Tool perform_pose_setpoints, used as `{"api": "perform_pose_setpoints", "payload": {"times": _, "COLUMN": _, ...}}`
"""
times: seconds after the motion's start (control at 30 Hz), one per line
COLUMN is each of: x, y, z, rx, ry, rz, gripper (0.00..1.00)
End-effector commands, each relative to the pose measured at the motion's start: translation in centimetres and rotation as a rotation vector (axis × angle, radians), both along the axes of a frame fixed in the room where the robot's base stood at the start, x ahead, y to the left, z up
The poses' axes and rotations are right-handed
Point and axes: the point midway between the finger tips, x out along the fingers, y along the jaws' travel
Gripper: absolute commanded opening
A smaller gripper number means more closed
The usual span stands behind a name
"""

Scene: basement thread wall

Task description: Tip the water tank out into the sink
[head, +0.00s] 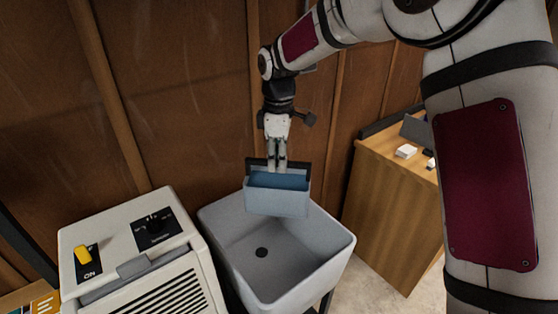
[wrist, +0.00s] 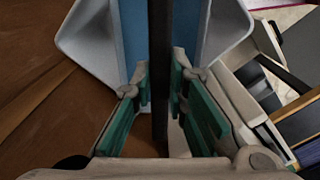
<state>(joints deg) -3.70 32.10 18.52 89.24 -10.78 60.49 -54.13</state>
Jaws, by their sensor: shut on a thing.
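The water tank (head: 276,202) is a pale grey-blue open box with blue water (head: 280,181) showing inside and a dark handle (head: 262,161) across its top. It hangs roughly upright over the back part of the sink (head: 315,270). My gripper (head: 278,165) points down and is shut on the tank's handle. In the wrist view the dark handle bar (wrist: 160,70) runs between the green-padded fingers, with blue (wrist: 133,30) on both sides of it.
A white machine (head: 180,270) with a yellow switch marked ON, a dark dial and a slatted grille stands left of the sink. A wooden cabinet (head: 385,210) with small items on top is at right. A brown panelled wall (head: 190,80) is close behind.

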Motion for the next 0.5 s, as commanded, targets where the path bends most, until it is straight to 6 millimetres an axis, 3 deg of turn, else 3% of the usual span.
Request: {"api": "perform_pose_setpoints", "payload": {"times": 0.5, "x": -0.3, "y": -1.3, "z": -0.2, "rx": 0.123, "ry": -0.027, "rz": -0.004, "gripper": 0.0}}
